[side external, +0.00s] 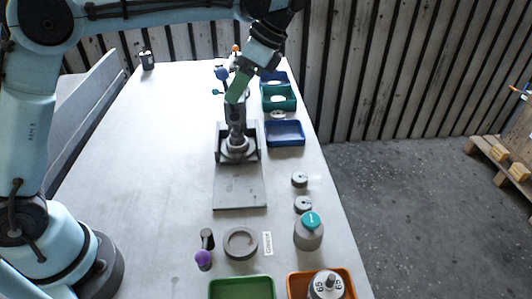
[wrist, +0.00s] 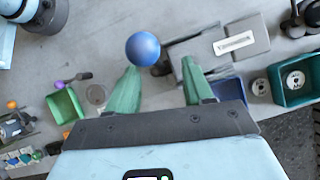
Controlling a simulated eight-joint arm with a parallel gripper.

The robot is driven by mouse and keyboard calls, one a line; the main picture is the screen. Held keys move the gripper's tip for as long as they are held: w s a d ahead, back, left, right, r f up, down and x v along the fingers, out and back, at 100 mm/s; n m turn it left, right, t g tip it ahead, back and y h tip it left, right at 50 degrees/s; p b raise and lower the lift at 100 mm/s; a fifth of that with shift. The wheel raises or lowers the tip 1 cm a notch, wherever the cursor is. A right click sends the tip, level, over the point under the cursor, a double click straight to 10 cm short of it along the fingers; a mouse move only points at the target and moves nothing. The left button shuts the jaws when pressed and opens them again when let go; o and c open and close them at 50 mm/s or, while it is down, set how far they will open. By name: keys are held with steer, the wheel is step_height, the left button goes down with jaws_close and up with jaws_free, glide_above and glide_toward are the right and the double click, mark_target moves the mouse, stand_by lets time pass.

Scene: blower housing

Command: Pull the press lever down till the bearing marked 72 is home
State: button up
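The grey press (side external: 237,118) stands upright on its base plate (side external: 240,190) in mid-table. A round grey part (side external: 237,147) sits under its ram; no number is readable on it. A blue ball (side external: 222,73), apparently the lever's knob, is beside the press top, left of my gripper (side external: 236,92). In the wrist view, the blue ball (wrist: 143,49) is large, at the tip of the left finger and partly in the gap's line. My green-fingered gripper (wrist: 160,64) is open, with nothing clasped. The lever's arm is mostly hidden.
A blue tray (side external: 285,140) and a teal tray (side external: 279,104) line the right edge. Two grey discs, a teal-topped weight (side external: 309,233), a grey ring (side external: 241,243) and a purple-knobbed tool (side external: 204,258) stand nearer. Green and orange trays are in front.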

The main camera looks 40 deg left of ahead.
steer(key=v, duration=0.7)
steer(key=shift+r, duration=0.2)
steer(key=shift+w, duration=0.1)
stand_by(0.5)
steer(key=s+a+f+n+t+h, duration=0.2)
steer(key=s+f+n+t, duration=0.3)
steer(key=s+f, duration=0.1)
steer(key=s+a+f+n+t+h, duration=0.2)
steer(key=s+f+n+t, duration=0.3)
steer(key=s, duration=0.4)
steer(key=shift+a+f+n+t+h, duration=0.4)
steer(key=shift+f+n, duration=0.15)
steer(key=shift+n, duration=0.15)
steer(key=shift+c, duration=0.5)
